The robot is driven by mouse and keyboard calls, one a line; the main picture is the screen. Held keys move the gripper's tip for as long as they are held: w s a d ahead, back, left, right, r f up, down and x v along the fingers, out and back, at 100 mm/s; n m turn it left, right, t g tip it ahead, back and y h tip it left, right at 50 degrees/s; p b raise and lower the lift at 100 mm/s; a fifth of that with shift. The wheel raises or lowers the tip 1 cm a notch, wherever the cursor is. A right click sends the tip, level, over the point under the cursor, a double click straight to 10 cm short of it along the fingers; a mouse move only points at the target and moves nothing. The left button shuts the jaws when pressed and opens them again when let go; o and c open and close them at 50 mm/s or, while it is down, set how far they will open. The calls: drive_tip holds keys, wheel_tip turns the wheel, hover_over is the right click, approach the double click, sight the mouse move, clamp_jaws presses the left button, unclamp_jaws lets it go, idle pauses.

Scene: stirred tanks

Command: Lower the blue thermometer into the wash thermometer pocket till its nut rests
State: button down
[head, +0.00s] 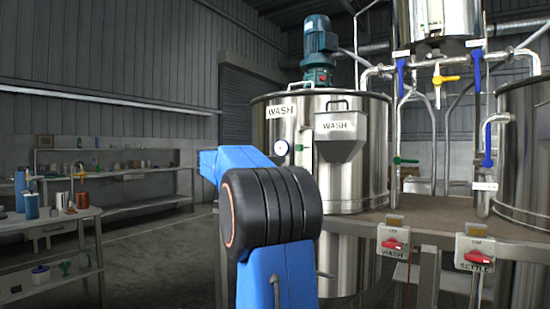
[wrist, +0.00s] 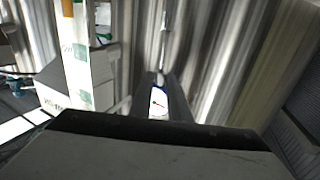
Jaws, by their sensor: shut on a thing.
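In the wrist view, my gripper (wrist: 161,100) is shut on the blue thermometer (wrist: 158,102). Its white dial with a red needle and blue edge shows between the fingers. A thin bright rod runs up the picture beyond the fingers; I cannot tell if it is the stem. The wash tank (head: 365,185) is a steel drum with a WASH label. A white dial with a dark blue rim (head: 282,147) shows before its wall; I cannot tell if it is the held thermometer. The gripper is hidden in the head view. I cannot make out the wash pocket or the nut.
A WASH hopper (head: 336,135) is on the tank's front, with a blue-green motor (head: 318,45) above. Pipes with blue-handled valves (head: 488,140) stand right. Red switches (head: 392,244) line the platform's front edge. A bench with bottles (head: 40,222) is left; open floor lies between.

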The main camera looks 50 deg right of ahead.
drive_tip(key=shift+f, duration=2.8)
drive_tip(key=shift+f, duration=0.1)
drive_tip(key=c, duration=1.6)
unclamp_jaws()
drive_tip(key=v, duration=1.7)
drive_tip(key=shift+w+a, duration=0.15)
